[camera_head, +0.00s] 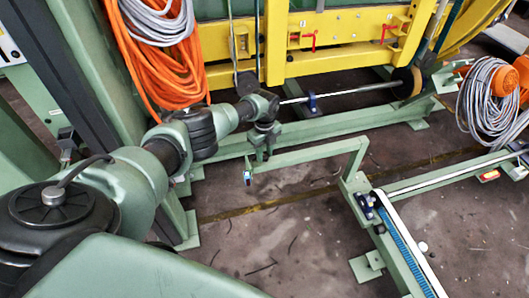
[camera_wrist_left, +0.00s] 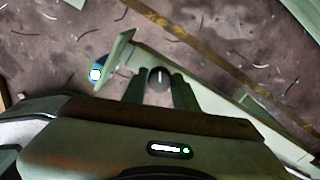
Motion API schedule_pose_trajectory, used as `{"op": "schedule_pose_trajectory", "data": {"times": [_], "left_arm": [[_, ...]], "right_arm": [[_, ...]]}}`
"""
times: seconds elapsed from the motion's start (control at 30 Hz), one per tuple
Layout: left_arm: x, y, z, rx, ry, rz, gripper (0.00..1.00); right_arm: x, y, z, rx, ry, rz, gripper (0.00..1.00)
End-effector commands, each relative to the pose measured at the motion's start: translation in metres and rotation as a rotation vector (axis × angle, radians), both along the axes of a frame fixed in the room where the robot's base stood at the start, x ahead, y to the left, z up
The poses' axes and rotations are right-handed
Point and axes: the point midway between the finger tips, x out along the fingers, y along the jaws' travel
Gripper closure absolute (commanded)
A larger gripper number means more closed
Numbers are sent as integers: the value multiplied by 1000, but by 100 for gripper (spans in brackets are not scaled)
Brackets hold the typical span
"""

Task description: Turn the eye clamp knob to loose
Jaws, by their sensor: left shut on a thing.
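The dark round clamp knob (camera_wrist_left: 159,78) with a white pointer line shows in the left wrist view, between the two fingers of my left gripper (camera_wrist_left: 159,88). The fingers are shut on its sides. The pointer line runs straight up in that view. In the head view my left gripper (camera_head: 263,156) points down at the left end of a green arm, and it hides the knob. A small eye with a blue-white lit face (camera_head: 247,178) hangs from that end; it also shows in the left wrist view (camera_wrist_left: 95,74). My right gripper is not in view.
The green arm (camera_head: 310,155) runs right to a post beside a rail with a blue strip (camera_head: 402,250). A yellow frame (camera_head: 340,62) stands behind. Orange hoses (camera_head: 150,65) hang at the upper left. Bare floor (camera_head: 290,230) lies below the arm.

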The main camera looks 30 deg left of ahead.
Motion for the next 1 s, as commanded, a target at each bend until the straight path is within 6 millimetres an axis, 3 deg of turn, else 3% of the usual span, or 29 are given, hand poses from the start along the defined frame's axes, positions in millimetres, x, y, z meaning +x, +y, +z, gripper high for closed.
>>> {"op": "schedule_pose_trajectory", "data": {"times": [0.27, 0.3, 0.37, 0.77, 1.0], "left_arm": [[1, 1, 1, 1, -3, 3, 100], [1, 1, 1, 1, -3, 3, 63], [1, 1, 1, 1, -3, 2, 49], [0, 0, -1, 0, -1, -35, 49], [1, 0, -6, -1, -2, -323, 49]], "right_arm": [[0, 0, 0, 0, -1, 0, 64], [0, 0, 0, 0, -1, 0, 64], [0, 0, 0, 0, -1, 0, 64], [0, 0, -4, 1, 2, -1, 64], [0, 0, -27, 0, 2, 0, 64]]}}
